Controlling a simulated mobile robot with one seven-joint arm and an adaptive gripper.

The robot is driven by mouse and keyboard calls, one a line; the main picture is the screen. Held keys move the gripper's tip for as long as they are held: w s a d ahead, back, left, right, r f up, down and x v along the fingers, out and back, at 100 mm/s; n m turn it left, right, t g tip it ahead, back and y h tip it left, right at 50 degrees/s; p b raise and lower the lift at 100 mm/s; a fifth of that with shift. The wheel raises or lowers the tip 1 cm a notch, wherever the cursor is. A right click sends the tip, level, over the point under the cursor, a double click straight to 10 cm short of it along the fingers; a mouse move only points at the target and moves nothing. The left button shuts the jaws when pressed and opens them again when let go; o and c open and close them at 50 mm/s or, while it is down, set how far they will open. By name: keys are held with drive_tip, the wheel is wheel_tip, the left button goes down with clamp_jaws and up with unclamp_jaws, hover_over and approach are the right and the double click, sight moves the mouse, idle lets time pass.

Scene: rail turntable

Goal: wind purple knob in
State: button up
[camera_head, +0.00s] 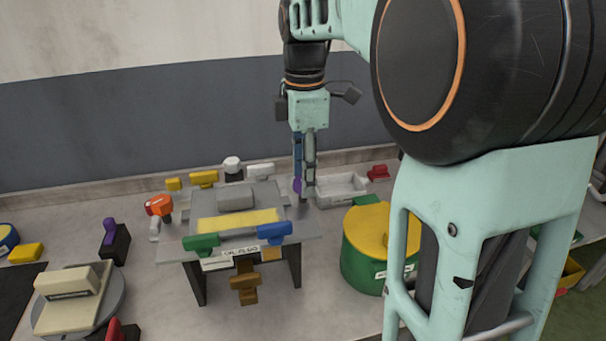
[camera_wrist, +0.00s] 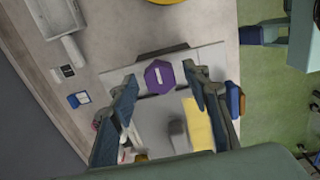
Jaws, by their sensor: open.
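The purple knob (camera_wrist: 159,77) is an eight-sided piece with a white bar mark on its face, at the edge of the grey rail table. In the head view the purple knob (camera_head: 297,186) is a small patch, mostly hidden behind the fingers. My gripper (camera_wrist: 160,75) is open, with one finger to each side of the knob in the wrist view and a gap on both sides. In the head view my gripper (camera_head: 304,188) points down at the table's far right corner. I cannot tell how far the fingertips stand above the knob.
The rail table (camera_head: 305,228) carries a yellow strip (camera_head: 238,222), a green handle (camera_head: 200,243) and a blue handle (camera_head: 274,230). A grey tray (camera_head: 342,187) lies right of my gripper. A green and yellow drum (camera_head: 362,263) stands in front. Another purple handle (camera_head: 109,230) is far left.

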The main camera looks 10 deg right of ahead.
drive_tip(key=shift+f, duration=0.15)
drive_tip(key=shift+c, duration=0.5)
drive_tip(key=c, duration=1)
